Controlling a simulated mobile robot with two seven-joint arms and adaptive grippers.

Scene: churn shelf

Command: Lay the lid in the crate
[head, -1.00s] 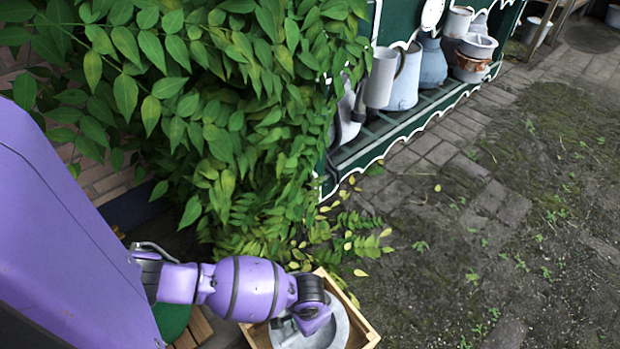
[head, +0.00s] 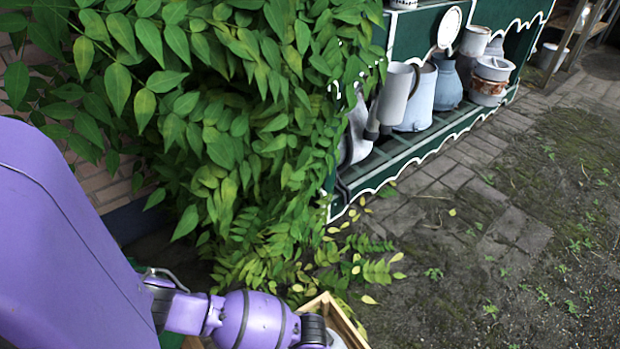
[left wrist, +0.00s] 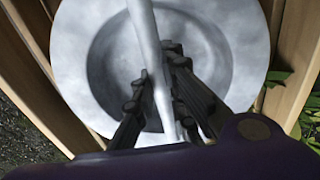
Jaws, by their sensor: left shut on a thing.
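The lid (left wrist: 105,55) is a round grey metal disc with a recessed middle and a bar handle. It fills most of the left wrist view. My left gripper (left wrist: 158,80) is shut on the handle. Wooden slats of the crate (left wrist: 294,65) show on both sides of the lid, which lies in or just above the crate; its exact height I cannot tell. In the head view the crate (head: 346,322) shows only in part at the bottom edge, with a pale sliver of the lid (head: 336,342) inside it. My right gripper is out of view.
Leafy foliage (head: 230,110) hangs close behind the crate. A green shelf (head: 425,150) with white scalloped trim holds grey jugs (head: 416,98) and a lidded pot (head: 490,82) further back. Open paving and mossy ground (head: 480,260) lie to the right.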

